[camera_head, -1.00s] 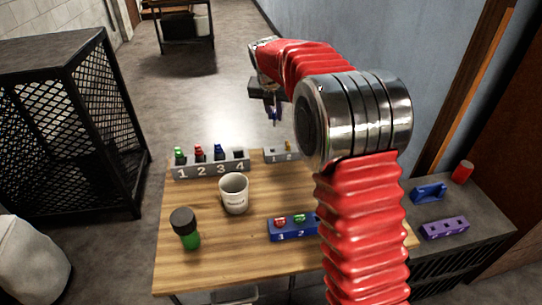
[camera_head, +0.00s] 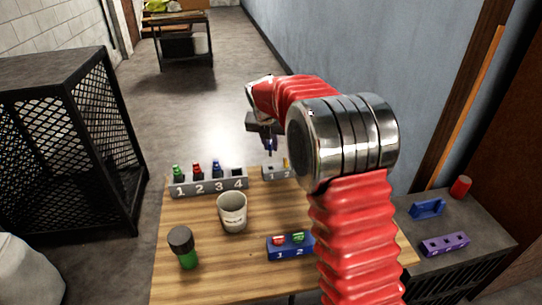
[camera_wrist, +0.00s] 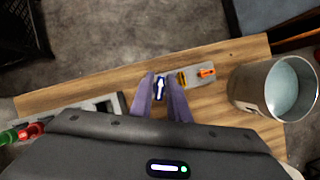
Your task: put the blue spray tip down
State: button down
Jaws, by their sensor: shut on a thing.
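My gripper (camera_head: 269,140) is shut on the blue spray tip (camera_head: 270,149) and holds it upright above the far edge of the wooden table. In the wrist view the tip (camera_wrist: 160,88) sits between the two purple-grey fingers. A small grey rack (camera_head: 269,175) labelled 1 and 2 is just below it. The tip appears above or near slot 1. I cannot tell whether it touches the rack.
A long grey rack (camera_head: 209,187) holds green, red and blue tips; its slot 4 looks empty. A side bench carries a purple rack (camera_head: 444,244) and a red can (camera_head: 460,187).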

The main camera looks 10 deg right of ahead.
aim_at(270, 154)
jog(key=shift+f, duration=2.45)
jog(key=shift+f, duration=0.5)
jog(key=c, duration=1.7)
grip_release()
jog(key=shift+r, duration=0.6)
jog(key=v, duration=1.2)
jog(key=shift+f, duration=0.1)
jog(key=shift+s, duration=0.1)
